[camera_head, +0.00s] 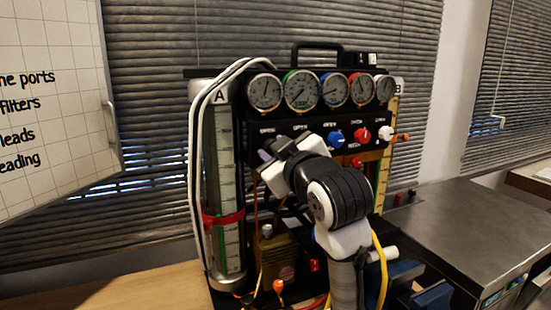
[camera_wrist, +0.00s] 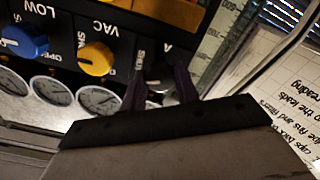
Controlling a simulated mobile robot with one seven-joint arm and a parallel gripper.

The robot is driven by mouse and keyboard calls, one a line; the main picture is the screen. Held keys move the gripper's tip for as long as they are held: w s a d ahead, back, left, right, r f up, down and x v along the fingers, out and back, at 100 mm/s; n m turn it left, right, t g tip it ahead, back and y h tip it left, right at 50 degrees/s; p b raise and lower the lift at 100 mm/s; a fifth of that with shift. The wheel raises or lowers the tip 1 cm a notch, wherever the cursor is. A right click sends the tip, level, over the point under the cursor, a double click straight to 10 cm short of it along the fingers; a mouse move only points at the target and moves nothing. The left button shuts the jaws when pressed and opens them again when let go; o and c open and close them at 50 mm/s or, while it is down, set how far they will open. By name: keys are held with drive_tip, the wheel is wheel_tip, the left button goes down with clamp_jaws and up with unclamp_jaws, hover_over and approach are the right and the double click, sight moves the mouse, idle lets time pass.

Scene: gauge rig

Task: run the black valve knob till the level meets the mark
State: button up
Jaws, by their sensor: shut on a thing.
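The black valve knob (camera_wrist: 156,92) is mostly hidden between the two fingers of my gripper (camera_wrist: 160,82) in the wrist view. The gripper is shut on it. In the head view my gripper (camera_head: 268,156) reaches the left end of the panel's knob row and covers the knob. Tube A (camera_head: 224,160), a clear graduated column, stands upright left of the gripper. A red band (camera_head: 222,218) wraps its lower part. Some green shows low beside its scale, but I cannot tell exactly where the level is.
Gauges (camera_head: 302,89) line the panel top. Blue (camera_head: 336,139), red (camera_head: 362,135) and white (camera_head: 386,133) knobs sit to the right; a yellow knob (camera_wrist: 96,58) is beside my fingers. White hoses loop by tube A. A grey cabinet (camera_head: 455,235) stands at right.

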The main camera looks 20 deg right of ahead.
drive_tip(key=shift+n, duration=0.4)
drive_tip(key=o, duration=1)
drive_tip(key=shift+c, duration=0.2)
drive_tip(key=shift+s, duration=0.15)
drive_tip(key=s+b, duration=0.3)
drive_tip(key=s, duration=1)
drive_tip(key=shift+s+d, duration=0.25)
drive_tip(key=shift+s, duration=0.05)
